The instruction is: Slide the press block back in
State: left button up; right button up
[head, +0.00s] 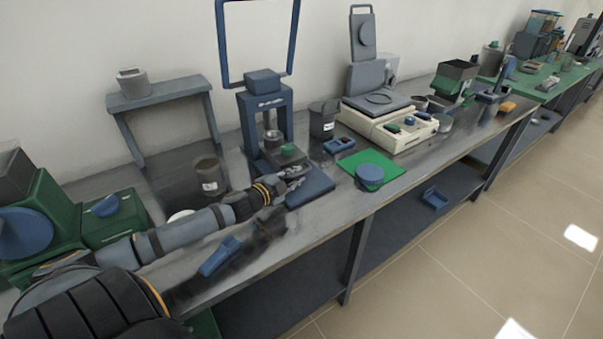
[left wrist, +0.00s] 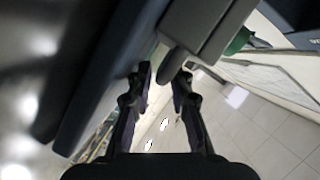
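The press (head: 266,120) is a blue frame standing on a blue base on the bench. My left gripper (head: 292,182) is low at the block's front side, over the base. In the left wrist view the gripper's (left wrist: 163,80) two fingers are apart. A grey rounded tab of the block (left wrist: 195,35) reaches down near the fingertips; I cannot tell whether they touch it. The green knob also shows there. My right gripper is not in view.
A dark canister (head: 323,121) and a small blue holder (head: 339,145) stand right of the press. A green mat (head: 385,161) with a blue round piece lies farther right. A brown-topped jar (head: 209,175) stands left. A blue object (head: 220,257) lies near the bench's front edge.

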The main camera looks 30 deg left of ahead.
aim_at(287, 178)
pick_arm(q)
jog(key=shift+s+r, duration=0.15)
jog(key=shift+s, duration=0.15)
grip_shut()
jog(key=a, duration=0.1)
jog(key=w+a, duration=0.1)
jog(key=a, duration=0.1)
jog(key=shift+w+b, duration=0.15)
jog(key=shift+b, duration=0.25)
jog(key=shift+a, duration=0.3)
jog(key=shift+w+r, duration=0.1)
jog(key=shift+r, duration=0.05)
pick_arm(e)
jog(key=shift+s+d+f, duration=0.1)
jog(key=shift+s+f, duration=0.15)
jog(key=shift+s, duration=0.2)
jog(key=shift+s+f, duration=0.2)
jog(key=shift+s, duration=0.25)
